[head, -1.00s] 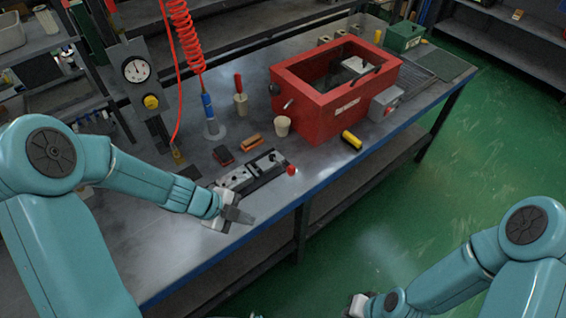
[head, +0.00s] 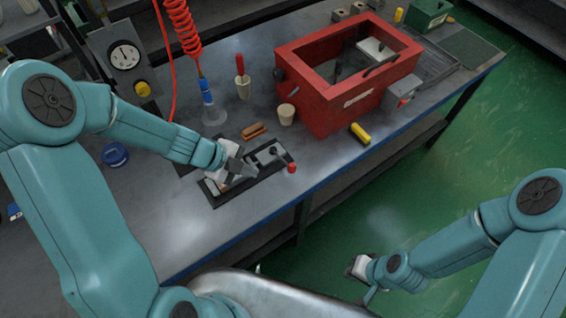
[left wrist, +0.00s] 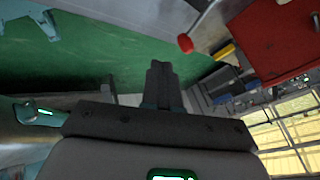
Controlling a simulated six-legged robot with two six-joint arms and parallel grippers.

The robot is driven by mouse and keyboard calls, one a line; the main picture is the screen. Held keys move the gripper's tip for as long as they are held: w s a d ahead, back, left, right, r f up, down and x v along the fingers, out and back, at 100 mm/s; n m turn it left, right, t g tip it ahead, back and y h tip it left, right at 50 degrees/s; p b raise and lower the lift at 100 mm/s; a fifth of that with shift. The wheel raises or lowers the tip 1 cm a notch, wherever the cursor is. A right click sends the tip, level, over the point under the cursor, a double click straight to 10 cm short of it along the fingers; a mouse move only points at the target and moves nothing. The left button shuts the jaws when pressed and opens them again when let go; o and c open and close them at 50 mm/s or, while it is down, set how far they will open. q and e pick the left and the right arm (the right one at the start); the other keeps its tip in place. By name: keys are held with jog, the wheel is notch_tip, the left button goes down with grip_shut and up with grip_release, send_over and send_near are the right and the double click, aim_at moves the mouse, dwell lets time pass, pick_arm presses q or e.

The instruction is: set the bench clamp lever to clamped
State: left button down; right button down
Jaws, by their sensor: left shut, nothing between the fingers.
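The bench clamp (head: 243,180) is a dark base with light metal blocks near the front edge of the bench. Its lever ends in a red knob (head: 291,167), at the right end of the clamp; the red knob also shows at the top of the left wrist view (left wrist: 185,43). My left gripper (head: 248,170) is shut and empty, over the clamp's left part and hiding some of it. The knob is to the right of its fingertips, apart from them. In the left wrist view its closed fingers (left wrist: 159,75) point up the picture. My right gripper (head: 357,267) is beyond the bench's front edge, its fingers unclear.
A red open box (head: 345,110) stands behind and right of the clamp. A beige cup (head: 286,115), a brown block (head: 254,131) and a yellow cylinder (head: 360,133) are nearby. A red coiled hose (head: 182,35) hangs behind.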

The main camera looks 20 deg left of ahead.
pick_arm(q)
jog(key=b+x, duration=0.2)
jog(key=x, duration=0.1)
jog(key=b+x, duration=0.1)
jog(key=x, duration=0.2)
jog(key=s+b+x, duration=0.1)
jog(key=b+x, duration=0.1)
jog(key=x, duration=0.2)
jog(key=shift+d+b, duration=0.1)
jog(key=shift+b, duration=0.25)
jog(key=w+p, duration=0.1)
jog(key=w+d+p, duration=0.1)
jog(key=shift+w+r, duration=0.25)
jog(key=shift+r, duration=0.1)
jog(key=shift+w+d, duration=0.3)
jog(key=shift+w, duration=0.15)
jog(key=shift+w+a+f, duration=0.1)
jog(key=shift+w+f, duration=0.1)
jog(key=shift+w, duration=0.15)
jog(key=shift+s+r, duration=0.1)
jog(key=shift+s, duration=0.05)
